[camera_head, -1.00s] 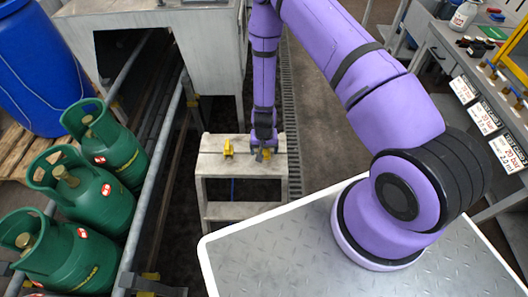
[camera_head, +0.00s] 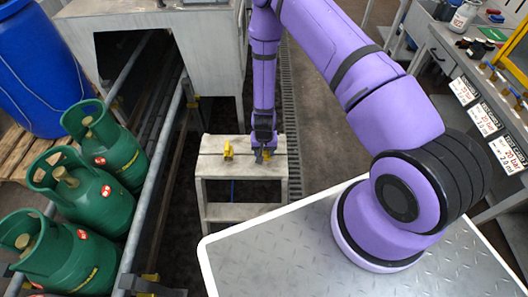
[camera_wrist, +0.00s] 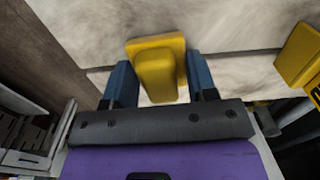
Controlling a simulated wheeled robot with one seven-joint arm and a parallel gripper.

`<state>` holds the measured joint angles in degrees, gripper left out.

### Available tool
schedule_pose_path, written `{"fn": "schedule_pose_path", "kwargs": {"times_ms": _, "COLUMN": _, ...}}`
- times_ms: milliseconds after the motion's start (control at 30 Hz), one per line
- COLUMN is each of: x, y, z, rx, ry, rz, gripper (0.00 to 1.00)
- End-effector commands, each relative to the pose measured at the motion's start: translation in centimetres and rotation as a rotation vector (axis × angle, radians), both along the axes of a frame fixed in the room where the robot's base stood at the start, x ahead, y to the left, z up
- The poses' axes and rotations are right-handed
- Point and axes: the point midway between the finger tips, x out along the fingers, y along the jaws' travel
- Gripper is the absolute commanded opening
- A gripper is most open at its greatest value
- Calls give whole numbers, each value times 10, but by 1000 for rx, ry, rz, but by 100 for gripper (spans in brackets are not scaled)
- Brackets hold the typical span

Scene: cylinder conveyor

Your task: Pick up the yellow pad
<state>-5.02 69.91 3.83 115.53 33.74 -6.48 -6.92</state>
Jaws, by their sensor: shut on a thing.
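The yellow pad (camera_wrist: 157,72) sits between the two blue-grey fingers of my gripper (camera_wrist: 162,82) in the wrist view. My gripper is shut on it, with a finger against each side. In the head view my gripper (camera_head: 263,155) points down at the right part of a small pale stand (camera_head: 213,168). A little of the yellow pad (camera_head: 267,155) shows there beside the fingers. The pad is at the stand's top; I cannot tell if it still touches it.
A second yellow piece (camera_head: 228,149) stands on the stand to the left, and shows at the wrist view's right edge (camera_wrist: 300,55). Green gas cylinders (camera_head: 95,205) stand behind a rail at left. A workbench (camera_head: 470,105) is at right.

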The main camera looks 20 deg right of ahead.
Motion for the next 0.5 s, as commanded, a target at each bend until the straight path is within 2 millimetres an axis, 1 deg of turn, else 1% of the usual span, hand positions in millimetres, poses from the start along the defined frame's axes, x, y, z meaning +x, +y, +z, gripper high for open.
{"fn": "schedule_pose_path", "kwargs": {"times_ms": 167, "x": 0, "y": 0, "z": 14, "rx": -1, "ry": -2, "rz": 1, "gripper": 29}}
{"fn": "schedule_pose_path", "kwargs": {"times_ms": 333, "x": 0, "y": 1, "z": 36, "rx": 0, "ry": -2, "rz": 2, "gripper": 29}}
{"fn": "schedule_pose_path", "kwargs": {"times_ms": 367, "x": -9, "y": 4, "z": 34, "rx": 1, "ry": 3, "rz": 2, "gripper": 29}}
{"fn": "schedule_pose_path", "kwargs": {"times_ms": 500, "x": -39, "y": 16, "z": 36, "rx": 0, "ry": 4, "rz": 2, "gripper": 29}}
